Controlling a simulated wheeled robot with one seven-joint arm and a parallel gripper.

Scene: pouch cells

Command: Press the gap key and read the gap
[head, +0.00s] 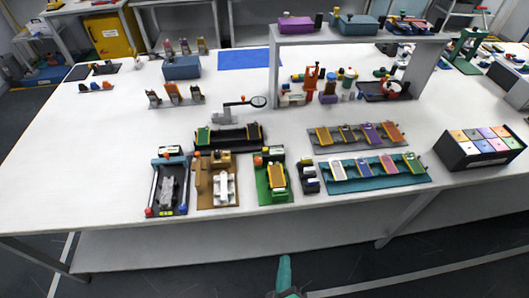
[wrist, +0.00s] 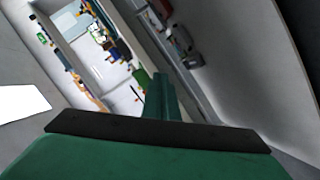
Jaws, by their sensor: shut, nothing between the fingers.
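My gripper (head: 285,268) is green and shut, with nothing held. It is low in front of the table's front edge, apart from all the stations. In the wrist view its fingers (wrist: 162,98) point at a tilted view of the room. Three stations stand near the front edge: a dark one (head: 157,190) with a blue bridge, a brown one (head: 203,199) with a white part, and a green one (head: 263,190) with an orange-yellow cell. The dark one has a red knob (head: 149,212), a blue knob (head: 184,209) and a yellow-green strip (head: 166,213). Gap key and reading cannot be made out.
A teal rack (head: 408,180) and a grey rack (head: 360,147) hold several cells to the right. A dark box (head: 455,154) with coloured tiles stands further right. A magnifier (head: 258,101) and a raised shelf (head: 350,37) stand behind. The white table (head: 70,170) is clear at left.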

